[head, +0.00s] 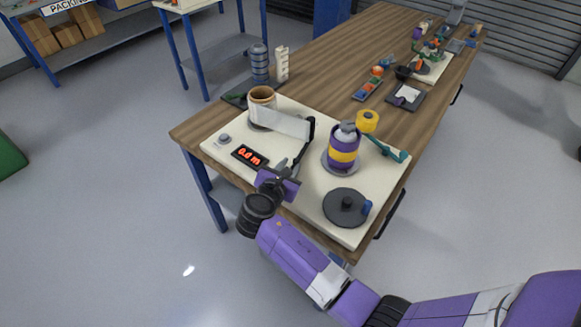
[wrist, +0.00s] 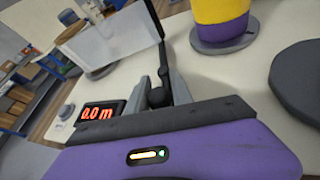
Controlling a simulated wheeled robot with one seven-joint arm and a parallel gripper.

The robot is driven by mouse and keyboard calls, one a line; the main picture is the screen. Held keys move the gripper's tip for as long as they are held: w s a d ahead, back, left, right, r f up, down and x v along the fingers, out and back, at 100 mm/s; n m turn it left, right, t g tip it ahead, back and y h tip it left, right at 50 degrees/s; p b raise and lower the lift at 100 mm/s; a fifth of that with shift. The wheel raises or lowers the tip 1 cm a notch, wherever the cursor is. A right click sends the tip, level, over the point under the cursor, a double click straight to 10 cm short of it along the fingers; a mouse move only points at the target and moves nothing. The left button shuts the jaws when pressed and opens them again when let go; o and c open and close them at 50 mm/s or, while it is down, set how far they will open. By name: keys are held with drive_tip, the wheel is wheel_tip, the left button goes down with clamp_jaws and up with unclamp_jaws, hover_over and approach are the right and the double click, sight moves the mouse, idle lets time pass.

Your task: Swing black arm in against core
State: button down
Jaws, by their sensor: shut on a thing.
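The black arm (head: 311,129) is a thin lever at the right end of a pale translucent film sheet (head: 284,123). It also shows in the wrist view (wrist: 162,58), with a round black knob at its near end. My gripper (head: 287,172) is shut on the black arm at this knob; its grey fingers stand on both sides in the wrist view (wrist: 160,94). A tan hollow core (head: 262,93) stands upright at the film's left end, apart from the black arm. A purple and yellow roll (head: 344,148) stands on a grey disc to the right.
A red display (head: 250,156) reads 0.0 m on the cream board (head: 309,196). A dark round disc with a knob (head: 346,205) lies at the front right. A yellow roller on a teal arm (head: 368,120) is behind the purple roll. Small parts lie farther along the table.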

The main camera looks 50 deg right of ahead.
drive_tip(key=w+m+g, duration=0.1)
drive_tip(key=w+m+g+b, duration=0.1)
drive_tip(key=m+g, duration=0.1)
drive_tip(key=shift+w+a+r+h, duration=0.2)
drive_tip(key=shift+w+a+h, duration=0.05)
drive_tip(key=shift+a+h, duration=0.15)
drive_tip(key=shift+w+d+m+g+b, duration=0.15)
drive_tip(key=shift+m+g+b, duration=0.15)
drive_tip(key=shift+m+g, duration=0.3)
drive_tip(key=shift+w+d+m+g+b, duration=0.15)
drive_tip(key=shift+m+g+b, duration=0.2)
drive_tip(key=shift+g, duration=0.35)
drive_tip(key=shift+r, duration=0.1)
drive_tip(key=c, duration=1.1)
unclamp_jaws()
drive_tip(key=shift+c, duration=0.2)
drive_tip(key=shift+s, duration=0.1)
drive_tip(key=shift+v, duration=3.85)
drive_tip(key=shift+a, duration=0.1)
